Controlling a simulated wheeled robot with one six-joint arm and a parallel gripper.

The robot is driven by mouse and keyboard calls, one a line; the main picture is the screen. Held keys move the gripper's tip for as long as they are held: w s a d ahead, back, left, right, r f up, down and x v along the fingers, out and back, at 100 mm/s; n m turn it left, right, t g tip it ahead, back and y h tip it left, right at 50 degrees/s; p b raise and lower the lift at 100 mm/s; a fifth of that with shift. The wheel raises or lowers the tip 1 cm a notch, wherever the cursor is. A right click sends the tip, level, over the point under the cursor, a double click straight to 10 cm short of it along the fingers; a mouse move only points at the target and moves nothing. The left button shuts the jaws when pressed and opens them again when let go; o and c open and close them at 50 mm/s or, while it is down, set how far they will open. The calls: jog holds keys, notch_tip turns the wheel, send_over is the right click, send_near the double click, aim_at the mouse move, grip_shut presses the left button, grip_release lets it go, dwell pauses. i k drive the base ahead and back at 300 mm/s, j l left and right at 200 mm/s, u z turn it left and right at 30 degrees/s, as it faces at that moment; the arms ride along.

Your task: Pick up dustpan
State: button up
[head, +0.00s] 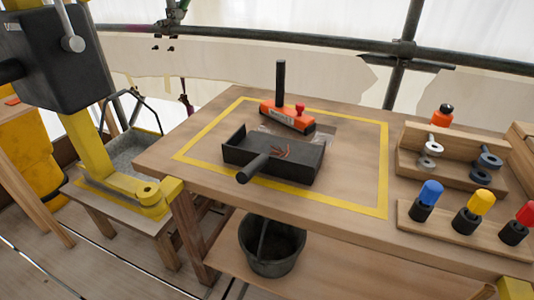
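The dustpan (236,152) is a dark, shallow, box-like pan. It lies on the wooden table (345,200) inside a yellow taped outline, left of the middle. Its round dark handle (253,168) points toward the front left. A few reddish-orange marks or scraps show inside the pan. An orange tool (287,117) with an upright black handle and a red knob stands right behind the pan; I cannot tell if they touch. I cannot make out my gripper in the head view.
Wooden racks with metal rings (430,150) and blue, yellow and red capped tools (473,212) stand at the table's right. A dark bucket (271,248) is below the table. A grey tray (135,152) and yellow metalwork are at left. The taped area's right side is clear.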

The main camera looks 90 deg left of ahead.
aim_at(298, 161)
jog(key=u, duration=2.9)
